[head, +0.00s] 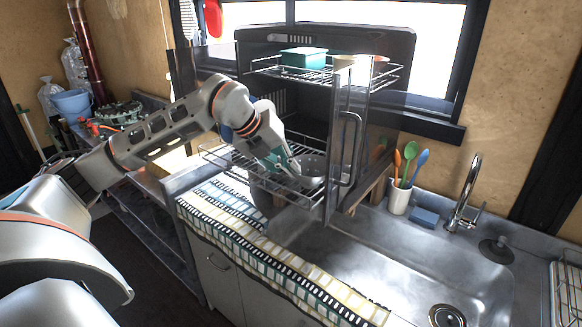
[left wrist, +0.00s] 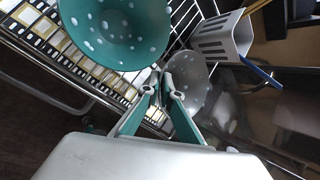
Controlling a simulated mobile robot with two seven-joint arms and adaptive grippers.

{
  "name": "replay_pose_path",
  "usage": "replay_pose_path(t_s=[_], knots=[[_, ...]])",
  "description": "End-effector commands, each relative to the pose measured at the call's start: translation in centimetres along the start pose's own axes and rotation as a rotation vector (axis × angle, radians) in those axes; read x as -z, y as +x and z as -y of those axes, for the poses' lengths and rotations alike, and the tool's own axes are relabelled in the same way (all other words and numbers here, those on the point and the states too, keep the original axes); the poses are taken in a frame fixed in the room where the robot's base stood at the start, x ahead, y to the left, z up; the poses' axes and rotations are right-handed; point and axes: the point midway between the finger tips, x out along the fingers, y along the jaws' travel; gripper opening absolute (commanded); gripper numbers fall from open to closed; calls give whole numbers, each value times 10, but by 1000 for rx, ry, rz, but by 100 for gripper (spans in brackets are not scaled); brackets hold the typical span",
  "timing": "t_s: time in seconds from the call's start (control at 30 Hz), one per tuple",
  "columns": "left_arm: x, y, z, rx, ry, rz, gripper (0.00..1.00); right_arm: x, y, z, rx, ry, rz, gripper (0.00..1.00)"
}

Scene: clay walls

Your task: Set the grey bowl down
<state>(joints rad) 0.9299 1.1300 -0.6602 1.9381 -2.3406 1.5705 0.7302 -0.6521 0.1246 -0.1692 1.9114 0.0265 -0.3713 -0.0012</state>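The grey bowl (head: 313,168), with white dots in the left wrist view (left wrist: 188,82), is at the pulled-out lower wire rack (head: 285,190) of the dishwasher. My left gripper (head: 283,163) is at the bowl's left rim. In the left wrist view, the fingertips (left wrist: 159,86) are close together with the rim between them, so the gripper looks shut on it. I cannot tell whether the bowl's underside touches the rack. My right gripper is out of view.
A teal dotted bowl (left wrist: 118,30) and a grey cutlery basket (left wrist: 224,38) are close by. The open dishwasher (head: 372,110) has an upper rack holding a teal box (head: 304,58).

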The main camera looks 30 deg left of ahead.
Motion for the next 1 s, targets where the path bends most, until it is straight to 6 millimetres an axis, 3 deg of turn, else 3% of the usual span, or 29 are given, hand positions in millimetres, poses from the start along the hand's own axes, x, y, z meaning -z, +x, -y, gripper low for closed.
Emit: replay_pose_path(t_s=[0.07,0.1,0.13,0.57,0.77,1.0], knots=[[0,0,0,-1,0,-2,0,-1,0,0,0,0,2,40],[1,1,0,-2,0,-3,14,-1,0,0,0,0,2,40],[1,1,0,-2,0,-3,21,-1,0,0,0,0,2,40],[0,-5,0,-1,0,-1,21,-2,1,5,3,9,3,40],[-1,-35,0,-1,2,3,21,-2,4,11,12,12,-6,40],[-1,-84,0,-1,1,2,21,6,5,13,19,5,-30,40]])
